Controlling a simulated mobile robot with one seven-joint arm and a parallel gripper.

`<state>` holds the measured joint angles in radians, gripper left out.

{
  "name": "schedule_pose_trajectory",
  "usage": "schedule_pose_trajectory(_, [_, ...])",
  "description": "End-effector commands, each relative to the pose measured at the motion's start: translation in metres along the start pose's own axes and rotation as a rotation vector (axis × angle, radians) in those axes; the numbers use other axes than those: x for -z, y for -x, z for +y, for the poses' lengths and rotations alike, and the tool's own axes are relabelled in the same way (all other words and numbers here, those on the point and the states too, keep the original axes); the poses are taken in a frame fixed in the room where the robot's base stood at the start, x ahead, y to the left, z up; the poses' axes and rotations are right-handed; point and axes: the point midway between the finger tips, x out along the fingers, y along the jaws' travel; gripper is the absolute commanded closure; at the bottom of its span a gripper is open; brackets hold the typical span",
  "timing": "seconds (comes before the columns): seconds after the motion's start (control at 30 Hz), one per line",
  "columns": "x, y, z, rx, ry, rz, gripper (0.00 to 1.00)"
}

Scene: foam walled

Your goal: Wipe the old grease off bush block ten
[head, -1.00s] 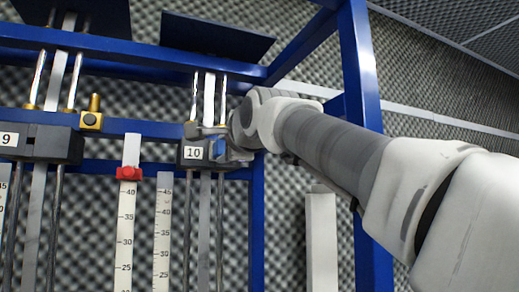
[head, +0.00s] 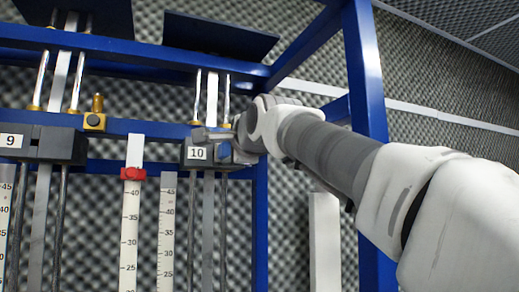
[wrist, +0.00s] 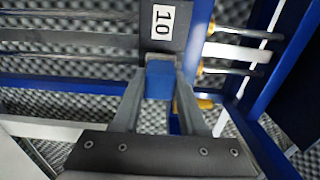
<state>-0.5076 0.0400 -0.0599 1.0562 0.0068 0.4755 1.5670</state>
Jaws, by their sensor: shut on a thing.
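Bush block ten (head: 190,157) is a dark grey block with a white "10" label, set on two upright rods of the blue frame. It also shows in the wrist view (wrist: 115,20), with its label turned sideways. My gripper (head: 218,138) is at the block's upper right, one grey finger crossing just above the label. In the wrist view my gripper (wrist: 161,66) is shut on a small blue pad (wrist: 159,82), whose far end is at the block's edge beside the label. I cannot tell whether it touches. No grease can be made out.
Block nine (head: 58,144) and a brass fitting (head: 95,115) are to the left. A scale with a red slider (head: 132,174) and another scale (head: 167,230) hang between the blocks. A blue frame post (head: 365,80) stands close behind my arm.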

Motion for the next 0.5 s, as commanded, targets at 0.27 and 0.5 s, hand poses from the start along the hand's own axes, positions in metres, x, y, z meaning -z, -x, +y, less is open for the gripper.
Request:
schedule_pose_trajectory(0.27, [0.022, 0.002, -0.001, 0.001, -0.001, 0.002, 1.0])
schedule_pose_trajectory(0.5, [0.032, 0.001, -0.001, 0.0, -0.001, 0.003, 1.0])
